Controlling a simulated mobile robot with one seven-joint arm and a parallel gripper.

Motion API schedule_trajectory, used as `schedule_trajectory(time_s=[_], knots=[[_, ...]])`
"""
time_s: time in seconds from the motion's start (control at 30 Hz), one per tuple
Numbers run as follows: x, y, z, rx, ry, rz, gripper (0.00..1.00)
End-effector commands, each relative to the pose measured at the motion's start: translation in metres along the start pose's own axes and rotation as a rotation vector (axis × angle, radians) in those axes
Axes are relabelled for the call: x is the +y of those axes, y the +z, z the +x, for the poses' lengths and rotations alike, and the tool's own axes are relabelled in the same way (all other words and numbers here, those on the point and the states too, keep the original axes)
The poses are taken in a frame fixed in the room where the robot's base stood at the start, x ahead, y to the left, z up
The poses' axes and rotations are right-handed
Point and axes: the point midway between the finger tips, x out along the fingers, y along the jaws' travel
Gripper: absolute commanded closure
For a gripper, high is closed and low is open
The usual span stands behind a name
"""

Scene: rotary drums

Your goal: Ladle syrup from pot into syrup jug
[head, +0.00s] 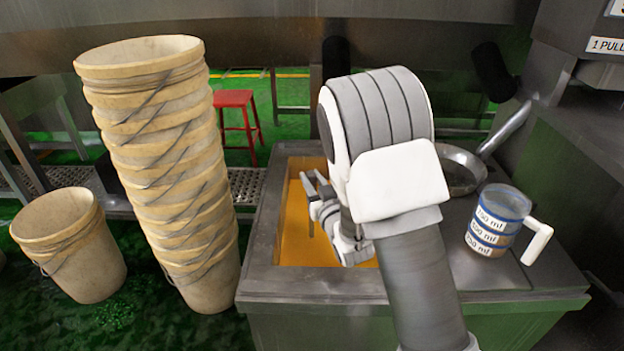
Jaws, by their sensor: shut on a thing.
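The pot (268,222) is a square metal vat with a wide rim, holding orange syrup (298,232). My gripper (316,188) is over the vat, its fingers towards the left. It is shut on a thin grey rod (310,218) that hangs down over the syrup; I cannot tell what the rod belongs to. The syrup jug (496,222) stands upright on the metal top to the right, clear with blue bands, volume labels and a white handle. A little amber shows low in it. A round metal pan or ladle bowl (458,172) lies behind the jug, partly hidden by my arm.
A tall stack of beige buckets (165,170) stands left of the vat, with another bucket (70,245) beside it. A red stool (237,118) is behind. Black grips (336,58) show under the metal body at the back. A metal machine (590,130) bounds the right.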

Motion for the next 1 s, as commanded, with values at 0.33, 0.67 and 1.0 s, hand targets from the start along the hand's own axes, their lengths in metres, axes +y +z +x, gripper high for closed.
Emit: schedule_trajectory(time_s=[0.33,0.67,1.0], knots=[[0.0,-0.001,0.0,0.002,0.0,0.0,1.0],[0.0,-0.019,0.0,0.004,0.0,0.0,1.0],[0.0,-0.053,0.0,0.004,0.0,0.0,1.0]])
